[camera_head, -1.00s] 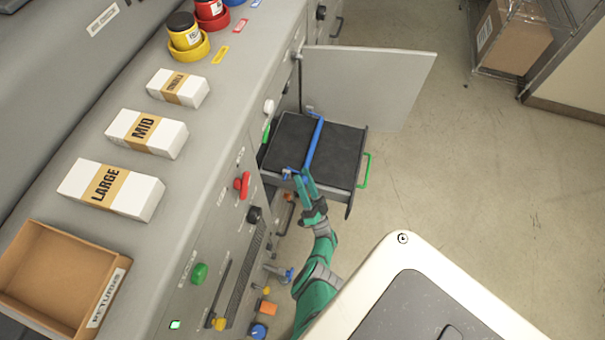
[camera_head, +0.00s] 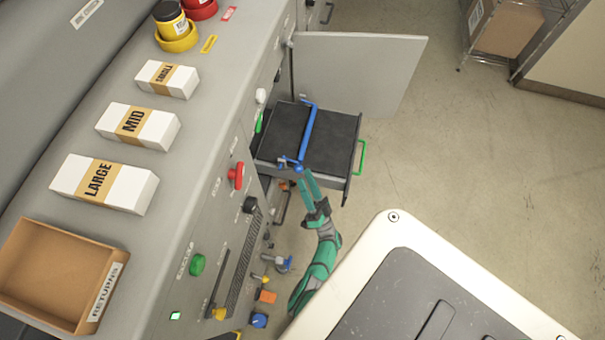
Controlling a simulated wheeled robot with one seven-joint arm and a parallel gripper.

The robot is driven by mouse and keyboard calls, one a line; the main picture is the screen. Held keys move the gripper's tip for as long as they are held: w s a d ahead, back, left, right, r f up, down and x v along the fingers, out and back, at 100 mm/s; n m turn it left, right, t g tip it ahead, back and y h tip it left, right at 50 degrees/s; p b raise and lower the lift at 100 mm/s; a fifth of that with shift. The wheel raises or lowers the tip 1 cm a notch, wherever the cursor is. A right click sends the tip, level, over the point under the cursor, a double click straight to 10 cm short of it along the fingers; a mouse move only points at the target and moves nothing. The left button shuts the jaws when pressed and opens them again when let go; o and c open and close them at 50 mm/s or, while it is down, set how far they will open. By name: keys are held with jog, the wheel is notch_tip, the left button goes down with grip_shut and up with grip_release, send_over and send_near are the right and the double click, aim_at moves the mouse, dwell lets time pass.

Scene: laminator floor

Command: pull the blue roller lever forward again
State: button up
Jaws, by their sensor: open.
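A long blue bar (camera_head: 309,131), which looks like the blue roller lever, lies across the dark pulled-out tray (camera_head: 335,130). Its near end, with a blue fitting (camera_head: 289,162), sits at the tray's front left edge. My gripper (camera_head: 306,174) has teal fingers pointing up toward that near end, just right of and below the fitting. The fingers are open and no object shows between them. I cannot tell whether a fingertip touches the bar.
An open grey door panel (camera_head: 360,75) stands behind the tray. A green handle (camera_head: 362,157) sticks out at the tray's right. A red knob (camera_head: 236,176), a green knob (camera_head: 197,264) and a small blue valve (camera_head: 284,264) are on the machine front.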

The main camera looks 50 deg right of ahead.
jog(key=s+a, duration=0.2)
jog(key=s, duration=0.4)
jog(key=shift+s+a, duration=0.2)
jog(key=shift+a, duration=0.05)
jog(key=shift+s, duration=0.15)
dwell(0.3)
